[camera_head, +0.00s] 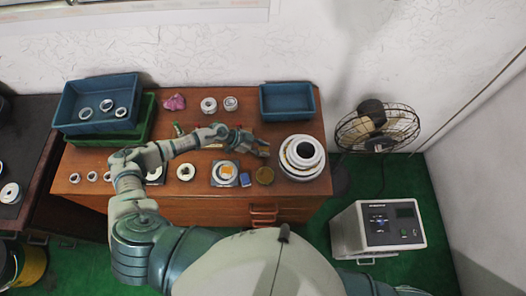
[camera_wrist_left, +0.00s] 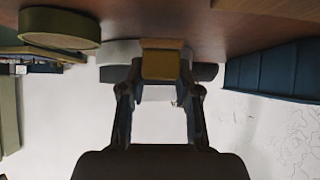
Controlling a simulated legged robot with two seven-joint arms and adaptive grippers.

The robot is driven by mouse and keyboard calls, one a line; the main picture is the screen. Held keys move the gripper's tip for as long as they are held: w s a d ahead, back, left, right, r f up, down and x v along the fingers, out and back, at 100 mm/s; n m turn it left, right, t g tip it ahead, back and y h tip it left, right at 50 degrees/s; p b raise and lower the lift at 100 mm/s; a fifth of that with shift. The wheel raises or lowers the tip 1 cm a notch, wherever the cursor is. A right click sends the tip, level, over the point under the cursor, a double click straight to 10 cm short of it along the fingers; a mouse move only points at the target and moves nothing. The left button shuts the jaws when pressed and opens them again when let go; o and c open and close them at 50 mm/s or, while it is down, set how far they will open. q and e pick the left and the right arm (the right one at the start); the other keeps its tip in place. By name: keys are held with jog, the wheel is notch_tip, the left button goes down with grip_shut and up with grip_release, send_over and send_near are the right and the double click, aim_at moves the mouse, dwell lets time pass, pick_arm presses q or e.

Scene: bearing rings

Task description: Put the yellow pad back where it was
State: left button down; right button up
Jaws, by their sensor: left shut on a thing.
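The yellow pad (camera_wrist_left: 161,66) is between the fingertips of my left gripper (camera_wrist_left: 160,78) in the left wrist view, which shows the table at the top. The gripper is shut on it. In the head view my left gripper (camera_head: 261,147) is over the right half of the wooden table, just left of the stack of white rings (camera_head: 302,156). The pad is too small there to make out clearly. An orange piece (camera_head: 226,170) lies on a ring set on a dark square plate. My right gripper is not in view.
A blue block (camera_head: 245,180) and a brown round tin (camera_head: 264,175) are near the front. An empty blue bin (camera_head: 287,101) stands at the back right. A blue bin with rings (camera_head: 83,112) is at the back left. Several rings lie along the front.

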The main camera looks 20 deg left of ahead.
pick_arm(q)
notch_tip(320, 180, down, 2)
jog(key=shift+d+f, duration=0.15)
jog(key=shift+f, duration=0.1)
jog(key=shift+s+d, duration=0.15)
jog(key=shift+d, duration=0.1)
jog(key=c, duration=0.8)
grip_release()
jog(key=shift+a+r, duration=0.3)
jog(key=shift+a, duration=0.1)
jog(key=v, duration=1.1)
jog(key=shift+a+r, duration=0.1)
